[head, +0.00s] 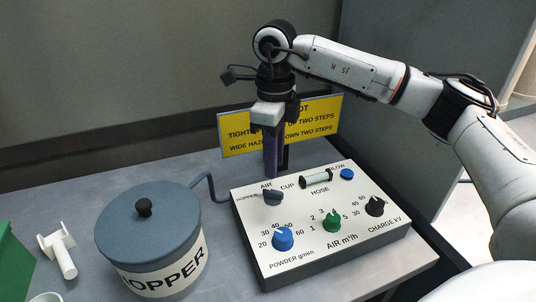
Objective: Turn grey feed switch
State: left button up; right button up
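The grey feed switch (272,197) sits at the upper left of the white control panel (300,258), among the labels HOPPER, AIR and CUP. Which label it points to is hard to tell at this size. My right gripper (273,174) comes down from above, its fingers pointing down just behind and above the switch. Its fingers overlap in this view, so the gap between them is hidden. I see nothing held in it, and I cannot tell whether it touches the switch. My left gripper is not in view.
The panel also has a blue knob (283,239), a green knob (332,223), a black knob (375,206) and a clear tube (316,178). A lidded hopper (150,228) stands left. A yellow sign (320,128) stands behind. A white part (60,254) lies far left.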

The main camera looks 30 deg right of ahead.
aim_at(273, 190)
notch_tip(273, 190, down, 7)
jog(key=b, duration=0.5)
jog(key=shift+f, duration=0.4)
jog(key=shift+r, duration=0.1)
grip_shut()
jog(key=m, duration=1)
jog(key=shift+m, duration=0.3)
jog(key=m, duration=0.8)
jog(key=shift+c, duration=1.4)
grip_release()
jog(key=shift+m, duration=0.6)
jog(key=o, duration=0.5)
